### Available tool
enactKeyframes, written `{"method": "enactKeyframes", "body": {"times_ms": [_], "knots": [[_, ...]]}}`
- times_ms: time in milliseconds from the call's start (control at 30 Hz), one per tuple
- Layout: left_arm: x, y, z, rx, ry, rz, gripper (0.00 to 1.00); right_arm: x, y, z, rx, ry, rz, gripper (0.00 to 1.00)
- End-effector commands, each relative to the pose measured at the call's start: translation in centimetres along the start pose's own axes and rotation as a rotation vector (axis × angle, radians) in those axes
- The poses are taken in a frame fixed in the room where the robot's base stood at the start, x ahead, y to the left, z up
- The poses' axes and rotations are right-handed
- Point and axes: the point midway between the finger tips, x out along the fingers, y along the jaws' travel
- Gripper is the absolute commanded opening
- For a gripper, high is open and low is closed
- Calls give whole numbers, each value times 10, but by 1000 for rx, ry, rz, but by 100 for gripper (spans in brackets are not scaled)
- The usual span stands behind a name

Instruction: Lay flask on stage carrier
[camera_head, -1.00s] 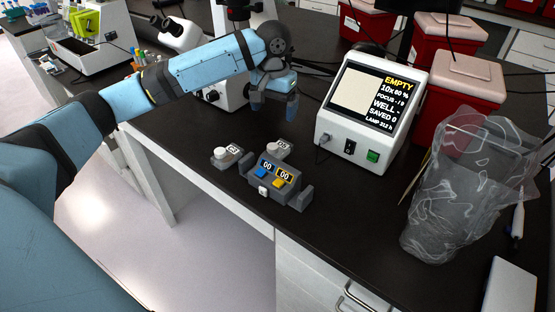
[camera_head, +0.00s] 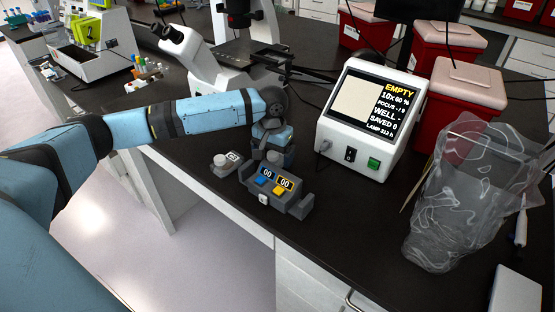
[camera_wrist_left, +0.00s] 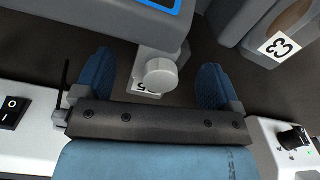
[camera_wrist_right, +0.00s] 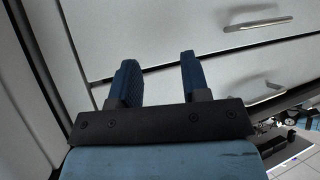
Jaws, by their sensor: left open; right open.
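My left gripper (camera_head: 277,158) is open in the head view, low over the bench just behind the grey control box. In the left wrist view its spread fingers (camera_wrist_left: 154,85) stand on either side of a pale round knob (camera_wrist_left: 161,74) on a small labelled grey block; contact cannot be told. The microscope (camera_head: 205,66) stands behind, with a dark flat stage (camera_head: 246,52). I cannot make out a flask or a separate carrier. My right gripper (camera_wrist_right: 157,78) is open and empty in front of white drawers, outside the head view.
The grey control box (camera_head: 270,185) has blue and yellow buttons. A knob block (camera_head: 226,163) sits left of it. A white display unit (camera_head: 366,120) reading EMPTY stands to the right. Red bins (camera_head: 452,100) and a clear bag (camera_head: 450,205) are farther right. Bare bench lies between box and bag.

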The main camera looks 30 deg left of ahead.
Motion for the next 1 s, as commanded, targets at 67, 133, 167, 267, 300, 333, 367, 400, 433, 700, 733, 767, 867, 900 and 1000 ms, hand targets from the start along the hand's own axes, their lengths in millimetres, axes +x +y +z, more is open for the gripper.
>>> {"method": "enactKeyframes", "body": {"times_ms": [67, 133, 167, 267, 300, 333, 367, 400, 433, 700, 733, 767, 867, 900, 1000], "knots": [[6, 0, 0, 0, -1, -1, 89, 0, 0, 0, 0, 0, 0, 43], [8, 0, 0, 0, 0, 0, 89, 0, 0, 0, 0, 0, 0, 43], [8, 0, 0, 0, 0, 0, 89, 0, 0, 0, 0, 0, 0, 43], [8, 0, 0, 0, 0, 0, 89, 0, 0, 0, 0, 0, 0, 43], [8, 0, 0, 0, 0, 0, 89, 0, 0, 0, 0, 0, 0, 43], [8, 0, 0, 0, 0, 0, 82, 0, 0, 0, 0, 0, 0, 43], [8, 0, 0, 0, 0, 0, 75, 0, 0, 0, 0, 0, 0, 43], [8, 0, 0, 0, 0, 0, 66, 0, 0, 0, 0, 0, 0, 43], [8, 0, 0, 0, 0, 0, 59, 0, 0, 0, 0, 0, 0, 43], [7, 0, 0, 0, 0, 0, 27, 0, -1, 0, 0, 0, -2, 43], [7, 0, 0, 0, 0, 0, 27, 0, -1, 0, 0, 0, -2, 43], [7, 0, 0, 0, 0, 0, 27, 0, -1, 0, 0, 0, -2, 43], [6, 0, 0, 0, 0, 0, 27, 0, -1, 0, 0, 0, -3, 43], [5, 0, 0, 0, 0, 0, 27, 0, -1, 0, 0, 0, -3, 43], [-1, 0, 0, 0, 1, 1, 27, 0, -1, -1, 0, 0, -3, 43]]}}
